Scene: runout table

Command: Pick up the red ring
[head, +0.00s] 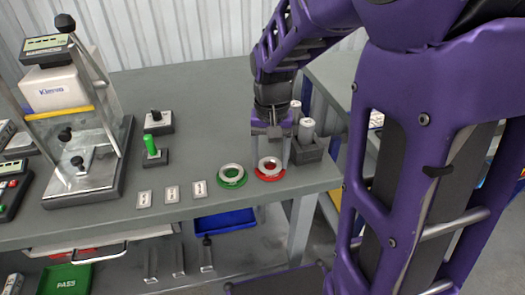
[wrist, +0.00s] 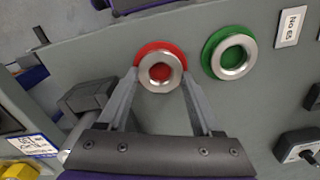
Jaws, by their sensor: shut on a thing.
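The red ring (head: 270,175), a red disc with a silver metal ring on top, is near the front edge of the grey table in the head view. It also shows in the wrist view (wrist: 157,47), between my fingertips. My gripper (head: 270,158) points down over it, with one finger on each side. In the wrist view my gripper (wrist: 160,78) is shut on it. No clear gap shows beneath it, and I cannot tell whether it is off the table. The finger contact is partly hidden.
A similar green ring (head: 231,182) sits just left of the red one. A dark holder with grey cylinders (head: 306,147) stands close on the right. Small label plates (head: 171,194) line the front edge. A green-handled plug (head: 151,148) and a metal stand (head: 85,170) are further left.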

